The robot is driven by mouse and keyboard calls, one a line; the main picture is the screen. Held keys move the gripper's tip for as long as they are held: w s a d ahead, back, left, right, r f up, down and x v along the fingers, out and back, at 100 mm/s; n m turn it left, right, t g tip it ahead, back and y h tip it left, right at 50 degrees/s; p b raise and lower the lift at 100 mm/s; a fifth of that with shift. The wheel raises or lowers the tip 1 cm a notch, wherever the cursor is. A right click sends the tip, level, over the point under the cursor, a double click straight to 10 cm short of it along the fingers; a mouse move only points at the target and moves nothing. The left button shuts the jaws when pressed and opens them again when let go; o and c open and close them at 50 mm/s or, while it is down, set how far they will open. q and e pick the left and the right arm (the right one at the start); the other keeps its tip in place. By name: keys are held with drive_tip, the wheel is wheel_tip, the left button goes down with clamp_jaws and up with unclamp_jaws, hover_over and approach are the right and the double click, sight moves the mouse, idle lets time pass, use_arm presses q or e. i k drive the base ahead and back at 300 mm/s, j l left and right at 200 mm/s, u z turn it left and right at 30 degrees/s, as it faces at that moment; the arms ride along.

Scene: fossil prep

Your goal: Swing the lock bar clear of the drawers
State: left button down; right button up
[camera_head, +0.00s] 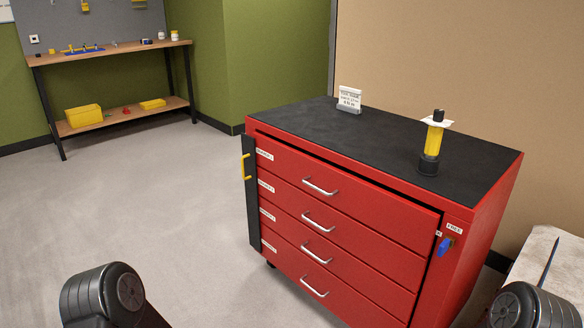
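The red cabinet (480,235) stands at centre right with several drawers, each with a silver handle. The lock bar (249,212) is a black upright strip with a yellow handle (246,167), at the cabinet's left front edge. It stands beside the drawer fronts, which show uncovered with their left-end labels visible. A blue piece (445,246), perhaps a lock, is on the right front post under a white label (455,229) that seems to read "FREE". Neither gripper is in view; only parts of my arms show at the bottom corners.
On the black cabinet top stand a white sign (349,99) and a yellow-and-black cylinder (433,143). A workbench (110,52) is at the back left. A pale-covered surface (557,262) is at the right edge. The floor left of the cabinet is clear.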

sight(248, 159)
drive_tip(key=i+j+z, duration=0.1)
drive_tip(key=j+z, duration=0.15)
drive_tip(key=z, duration=0.15)
drive_tip(key=j+z, duration=0.25)
drive_tip(key=z, duration=0.15)
drive_tip(key=i+j+z, duration=0.1)
drive_tip(key=j+z, duration=0.45)
drive_tip(key=z, duration=0.25)
drive_tip(key=k+j+z, duration=0.1)
drive_tip(key=j, duration=0.35)
drive_tip(key=k+j, duration=0.1)
drive_tip(key=j, duration=0.3)
drive_tip(key=j+z, duration=0.15)
drive_tip(key=j, duration=0.3)
drive_tip(key=k+j, duration=0.2)
drive_tip(key=j, duration=0.2)
drive_tip(key=k+j+z, duration=0.15)
drive_tip(key=j, duration=0.25)
drive_tip(key=k+j+z, duration=0.1)
drive_tip(key=j, duration=0.3)
